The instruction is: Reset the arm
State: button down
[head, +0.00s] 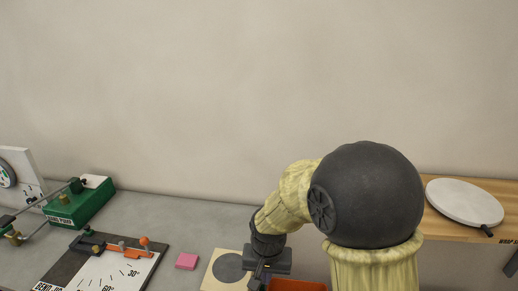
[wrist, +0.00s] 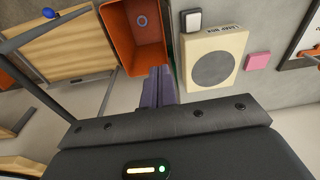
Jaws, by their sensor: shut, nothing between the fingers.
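My gripper (head: 262,272) hangs from the bent arm at the bottom middle of the head view, partly cut off by the lower edge. In the wrist view, the two dark fingers of my gripper (wrist: 160,84) are together with nothing between them. They point toward the space between an orange bin (wrist: 128,20) and a beige pad with a dark circle (wrist: 190,75). My arm's large dark joint and yellowish links fill the lower right of the head view. I cannot tell the fingertips' height above the bench.
The grey bench (head: 170,212) holds a green machine (head: 92,205) at left, an angle-marked board (head: 105,268) and a pink block (head: 187,261). A white round plate (head: 463,200) lies on a wooden surface (head: 432,228) at right. The wall behind is bare.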

jog(key=s+d+r, duration=0.1)
jog(key=s+d, duration=0.3)
jog(key=d, duration=0.3)
jog(key=s+d+r+n+t, duration=0.1)
jog(key=s+d+r, duration=0.1)
jog(key=s+d, duration=0.2)
jog(key=d, duration=0.3)
jog(key=shift+s, duration=0.3)
